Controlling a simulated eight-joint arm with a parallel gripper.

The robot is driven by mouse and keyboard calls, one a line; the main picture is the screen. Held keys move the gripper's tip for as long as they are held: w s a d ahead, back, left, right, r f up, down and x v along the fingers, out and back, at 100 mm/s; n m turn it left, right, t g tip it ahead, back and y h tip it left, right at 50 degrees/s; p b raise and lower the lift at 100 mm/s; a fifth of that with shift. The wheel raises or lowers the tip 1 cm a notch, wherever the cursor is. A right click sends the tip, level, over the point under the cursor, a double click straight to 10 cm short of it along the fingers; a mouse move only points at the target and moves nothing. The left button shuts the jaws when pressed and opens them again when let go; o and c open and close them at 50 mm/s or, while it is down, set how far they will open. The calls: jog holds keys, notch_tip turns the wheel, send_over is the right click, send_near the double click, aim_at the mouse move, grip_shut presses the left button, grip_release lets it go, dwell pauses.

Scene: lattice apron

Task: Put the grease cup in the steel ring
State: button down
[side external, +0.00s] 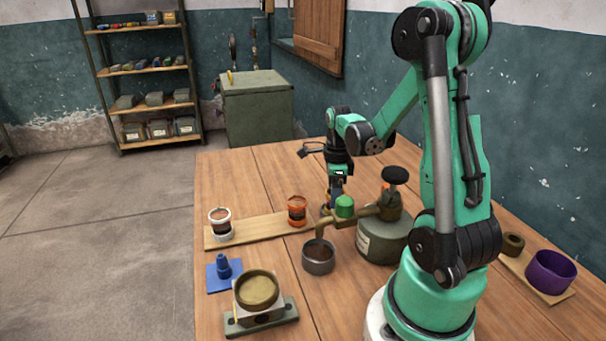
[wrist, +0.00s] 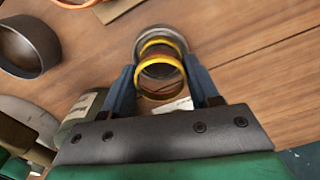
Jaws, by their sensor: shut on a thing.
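In the wrist view, my gripper (wrist: 161,88) is shut on a round cup with yellow bands (wrist: 160,80), which I take for the grease cup. A grey metal ring (wrist: 180,38) shows just beyond the cup, probably the steel ring. The cup overlaps it in the picture; I cannot tell whether the cup is above it or inside it. In the side view, my gripper (side external: 338,190) is low over the table, behind the green-capped pipe fitting. The cup and the grey ring are hidden there.
A grey round pot (side external: 318,257) stands under the pipe spout, close to my gripper. The olive tank (side external: 378,243) with its pipe and black knob is an obstacle. An orange jar (side external: 297,211) and a white jar (side external: 221,224) stand on a board. A purple bowl (side external: 551,272) is far right.

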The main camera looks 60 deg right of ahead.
jog(key=shift+f, duration=0.1)
jog(key=shift+c, duration=1.1)
grip_release()
notch_tip(320, 180, up, 12)
jog(key=w+a+n+t, duration=0.2)
jog(key=a+n, duration=0.8)
jog(key=n, duration=0.5)
jog(key=w+a+f+n+t, duration=0.1)
jog(key=a+n+t, duration=0.4)
jog(key=a+n, duration=0.6)
jog(key=w+n, duration=0.1)
jog(key=n, duration=0.3)
jog(key=shift+w+f, duration=0.15)
jog(key=shift+f, duration=0.05)
